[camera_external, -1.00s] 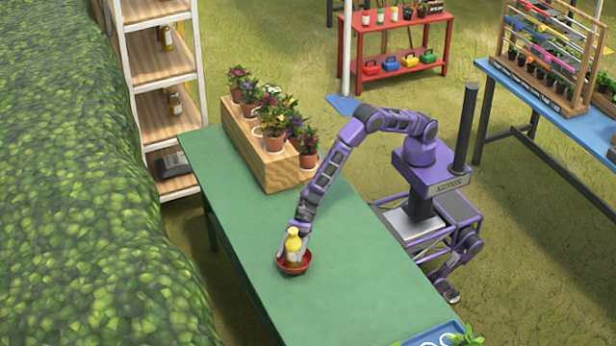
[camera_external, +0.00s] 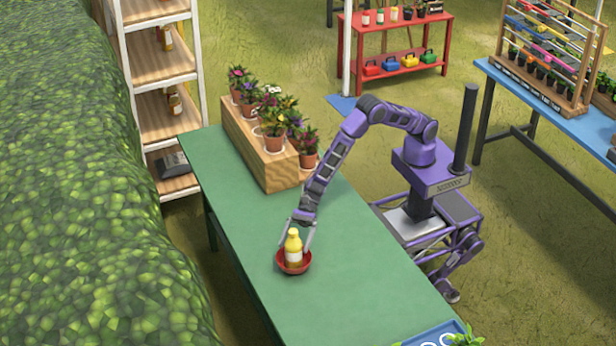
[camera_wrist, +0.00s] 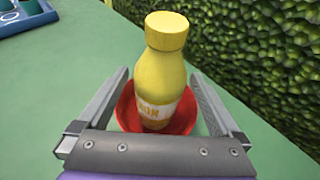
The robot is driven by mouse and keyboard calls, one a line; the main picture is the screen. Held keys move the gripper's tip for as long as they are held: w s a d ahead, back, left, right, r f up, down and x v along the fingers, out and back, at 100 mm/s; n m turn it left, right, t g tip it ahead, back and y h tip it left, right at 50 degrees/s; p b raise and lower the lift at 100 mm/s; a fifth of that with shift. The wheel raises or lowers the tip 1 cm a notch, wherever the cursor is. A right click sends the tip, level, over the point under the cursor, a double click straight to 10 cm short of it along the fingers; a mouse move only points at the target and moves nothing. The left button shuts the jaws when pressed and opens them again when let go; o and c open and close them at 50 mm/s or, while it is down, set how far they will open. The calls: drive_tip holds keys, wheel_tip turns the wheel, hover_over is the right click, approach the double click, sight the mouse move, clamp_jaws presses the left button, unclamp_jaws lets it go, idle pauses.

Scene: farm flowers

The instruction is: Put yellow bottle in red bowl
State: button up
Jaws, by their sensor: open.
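The yellow bottle (camera_external: 293,246), with a pale label, stands upright in the red bowl (camera_external: 283,268) on the green table. In the wrist view the bottle (camera_wrist: 164,70) stands in the middle of the picture, with the red bowl (camera_wrist: 127,112) around its base. My gripper (camera_external: 297,240) is open at the bottle, with one finger on each side. In the wrist view the fingers of my gripper (camera_wrist: 158,105) are spread wide, with visible gaps to the bottle.
A wooden planter box (camera_external: 262,150) with several potted flowers stands at the table's far end. A blue tray (camera_external: 436,335) lies at the near end. The green table (camera_external: 340,290) is clear around the bowl. A hedge (camera_external: 90,200) runs along the left.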

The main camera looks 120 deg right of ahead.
drive_tip(key=v, duration=0.7)
drive_tip(key=shift+s+d, duration=0.3)
drive_tip(key=shift+r, duration=0.1)
